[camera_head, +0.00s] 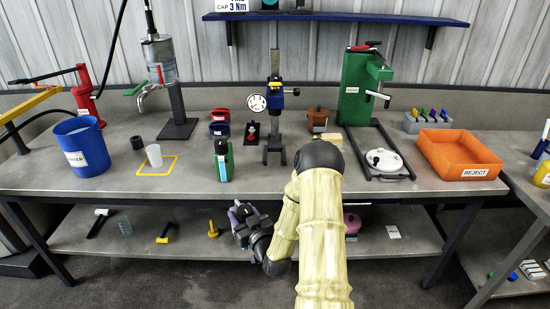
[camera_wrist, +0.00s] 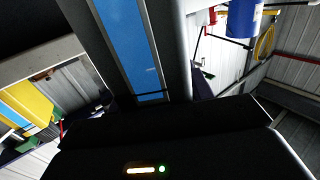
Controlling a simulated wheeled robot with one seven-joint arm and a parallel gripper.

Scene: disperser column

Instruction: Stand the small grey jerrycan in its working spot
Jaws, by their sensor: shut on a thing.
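My gripper (camera_head: 245,225) is low in front of the table's front edge, just left of my forearm, over the lower shelf. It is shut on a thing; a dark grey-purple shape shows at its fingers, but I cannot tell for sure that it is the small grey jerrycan. In the wrist view a long blue-faced grey piece stands above the dark gripper body; I cannot tell what it is. A yellow outlined square (camera_head: 142,172) lies on the table at the left, with a white cup (camera_head: 154,156) at it. No label shows which spot is the jerrycan's.
The table holds a blue bin (camera_head: 82,147), a green container (camera_head: 223,160), a gauge stand (camera_head: 274,110), a green press (camera_head: 357,90) and an orange reject tray (camera_head: 459,155). Below, the shelf (camera_head: 180,220) carries several tools. Bare tabletop shows at the front left.

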